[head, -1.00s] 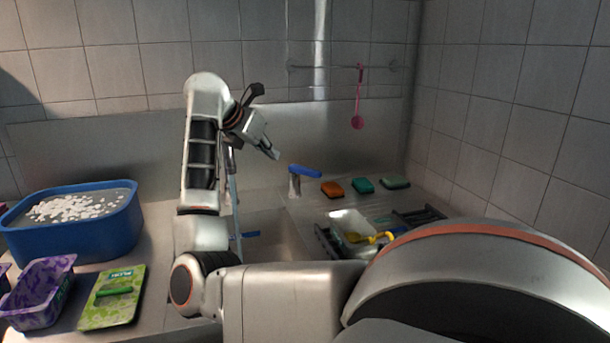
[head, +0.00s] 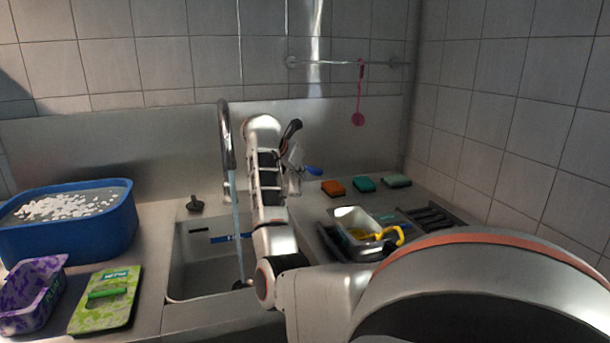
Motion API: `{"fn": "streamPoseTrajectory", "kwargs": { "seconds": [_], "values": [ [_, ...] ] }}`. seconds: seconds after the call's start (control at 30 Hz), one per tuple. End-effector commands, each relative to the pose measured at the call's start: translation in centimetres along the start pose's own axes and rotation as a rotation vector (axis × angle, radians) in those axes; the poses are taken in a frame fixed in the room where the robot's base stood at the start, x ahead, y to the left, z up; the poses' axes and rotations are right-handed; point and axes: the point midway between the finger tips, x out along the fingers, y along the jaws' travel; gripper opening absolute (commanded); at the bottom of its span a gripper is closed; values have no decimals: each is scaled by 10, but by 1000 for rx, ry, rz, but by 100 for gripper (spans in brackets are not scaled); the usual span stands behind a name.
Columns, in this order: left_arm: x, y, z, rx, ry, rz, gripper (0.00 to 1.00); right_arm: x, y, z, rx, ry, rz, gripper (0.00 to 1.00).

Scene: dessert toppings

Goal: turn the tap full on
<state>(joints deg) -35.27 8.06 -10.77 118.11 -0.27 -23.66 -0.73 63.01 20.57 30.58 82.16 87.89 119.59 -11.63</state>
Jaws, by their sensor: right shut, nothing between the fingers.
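The tap's curved steel spout (head: 225,135) stands over the sink (head: 190,262) left of my right arm. A stream of water (head: 237,230) runs from it into the basin. The tap's blue lever (head: 314,171) shows at its right end, behind and right of my right gripper (head: 294,171). The rest of the lever is hidden by the gripper. My right gripper is shut and empty, close to the lever; I cannot tell if they touch. My left gripper is not in view.
A blue tub (head: 70,235) of white pieces, a purple container (head: 30,300) and a green packet (head: 105,298) stand at left. Orange (head: 333,188), teal (head: 364,185) and green (head: 397,181) sponges lie right of the tap. A dish rack (head: 345,245) holds a white container. A pink ladle (head: 358,118) hangs behind.

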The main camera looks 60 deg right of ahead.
Motion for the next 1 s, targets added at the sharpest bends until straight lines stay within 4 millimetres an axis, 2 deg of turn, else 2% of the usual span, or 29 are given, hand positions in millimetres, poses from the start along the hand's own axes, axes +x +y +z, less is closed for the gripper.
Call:
{"fn": "streamPoseTrajectory", "kwargs": {
  "seconds": [0.2, 0.67, 1.0],
  "values": [
    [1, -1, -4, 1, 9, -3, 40, 16, 0, 16, 1, -2, 0, 0],
    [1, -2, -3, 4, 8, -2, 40, 18, -1, 19, -2, 0, 7, 0],
    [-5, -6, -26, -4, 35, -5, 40, 31, -12, 39, -167, 1, 201, 0]
  ]
}}
